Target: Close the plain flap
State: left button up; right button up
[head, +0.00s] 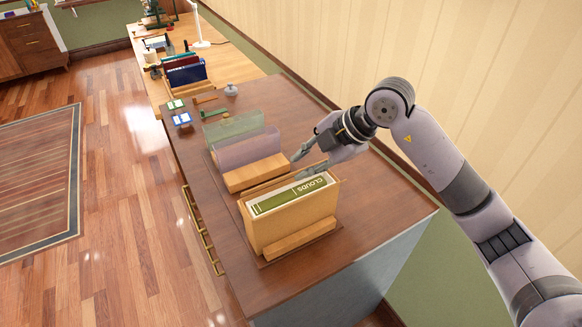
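A tan upright case (262,233) stands on the near part of the brown desk. A green book marked CLOUDS (293,196) shows in its open top. A plain tan strip (300,240) lies along its near side. Behind the case lie another tan strip (254,173), a lilac panel (246,148) and a pale green panel (234,127); I cannot tell for sure which piece is the plain flap. My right gripper (303,164) is open and empty, with its fingers spread just above the case's back right corner, close to the back tan strip. My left gripper is out of view.
The desk (365,215) is bare to the right of the case. Small cards (182,119), a grey knob-like object (231,90) and a row of books (186,72) sit farther back. A cream wall (300,40) runs along the right side.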

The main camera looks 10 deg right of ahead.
aim_at(286, 177)
jog(key=shift+p+x, duration=0.45)
jog(key=shift+x, duration=2.25)
jog(key=shift+c, duration=0.5)
grip_shut()
